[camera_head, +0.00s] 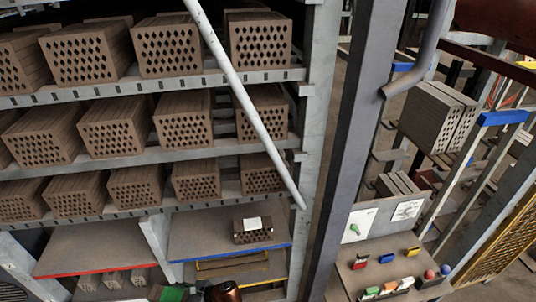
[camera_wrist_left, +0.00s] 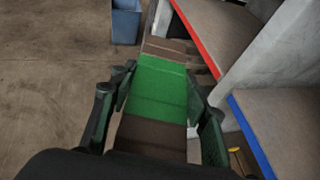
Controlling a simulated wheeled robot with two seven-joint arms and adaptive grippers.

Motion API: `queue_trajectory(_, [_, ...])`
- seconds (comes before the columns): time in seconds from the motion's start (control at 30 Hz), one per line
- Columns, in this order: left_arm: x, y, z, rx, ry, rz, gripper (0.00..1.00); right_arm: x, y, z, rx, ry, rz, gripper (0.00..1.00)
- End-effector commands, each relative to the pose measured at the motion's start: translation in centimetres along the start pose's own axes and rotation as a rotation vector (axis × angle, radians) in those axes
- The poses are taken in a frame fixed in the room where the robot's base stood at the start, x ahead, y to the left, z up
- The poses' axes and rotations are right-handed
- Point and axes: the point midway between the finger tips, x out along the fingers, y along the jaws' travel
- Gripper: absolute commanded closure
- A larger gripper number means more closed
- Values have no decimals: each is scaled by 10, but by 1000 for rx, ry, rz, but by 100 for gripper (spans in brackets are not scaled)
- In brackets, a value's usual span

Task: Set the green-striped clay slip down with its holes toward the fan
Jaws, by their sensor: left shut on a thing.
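The green-striped clay slip (camera_wrist_left: 160,88) is a brown block with a wide green band, seen in the left wrist view. My left gripper (camera_wrist_left: 163,98) is shut on it, with one dark finger along each side. Its green band also shows at the bottom edge of the head view (camera_head: 172,293), in front of the lower shelf bay. Which way its holes face is not visible. I cannot make out a fan in either view. My right gripper is not in view.
A red-edged shelf (camera_head: 100,245) and a blue-edged shelf (camera_head: 205,235) lie low ahead; a small perforated brick with a white label (camera_head: 252,230) sits on the latter. Racks of hollow bricks (camera_head: 115,125) stand above. A grey post (camera_head: 360,130) and control panel (camera_head: 385,265) are at right.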

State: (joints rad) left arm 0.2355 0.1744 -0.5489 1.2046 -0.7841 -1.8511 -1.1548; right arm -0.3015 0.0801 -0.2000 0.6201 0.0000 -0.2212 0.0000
Motion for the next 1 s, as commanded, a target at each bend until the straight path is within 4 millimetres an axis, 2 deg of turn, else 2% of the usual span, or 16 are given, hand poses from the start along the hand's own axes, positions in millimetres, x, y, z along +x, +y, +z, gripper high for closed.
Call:
queue_trajectory(0.03, [2,-4,-5,14,-4,-47,86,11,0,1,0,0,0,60])
queue_trajectory(0.17, [-1,-16,-12,75,-4,-195,86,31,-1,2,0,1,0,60])
queue_trajectory(0.37, [-23,-28,-20,187,-4,-462,86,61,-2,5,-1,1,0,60])
queue_trajectory(0.67, [-83,-24,-23,345,-5,-848,86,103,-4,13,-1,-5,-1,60])
queue_trajectory(1.0, [-164,8,-13,497,-4,-1224,86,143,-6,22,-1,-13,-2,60])
